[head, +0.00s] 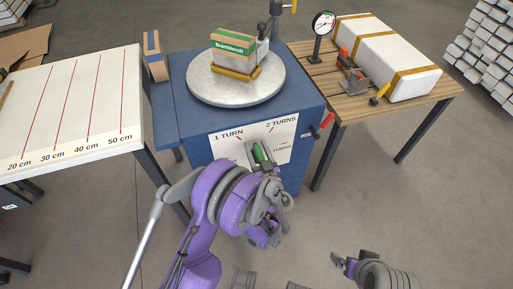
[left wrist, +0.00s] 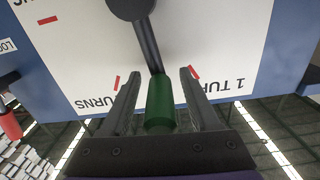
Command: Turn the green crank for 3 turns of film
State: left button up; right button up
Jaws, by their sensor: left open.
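The green crank handle (head: 259,152) is on the front of the blue cabinet, over a white panel (head: 226,150) marked in turns. My left gripper (head: 263,160) is at the crank in the head view. In the left wrist view, the green handle (left wrist: 160,105) hangs from a dark crank arm (left wrist: 148,45) and stands between the two fingers of my left gripper (left wrist: 162,98), which is open with a gap on each side. My right gripper (head: 344,262) is low at the right, away from the cabinet; its finger opening is too small to tell.
A turntable (head: 205,88) on the cabinet bears a wrapped load (head: 234,55). A red handle (head: 327,120) sticks out at the cabinet's right side. A white measuring table (head: 35,110) stands left, a wooden bench (head: 430,92) right. The floor in front is open at the right.

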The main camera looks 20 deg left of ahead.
pick_arm(q)
jog(key=shift+c, duration=0.2)
grip_shut()
dwell(1.3)
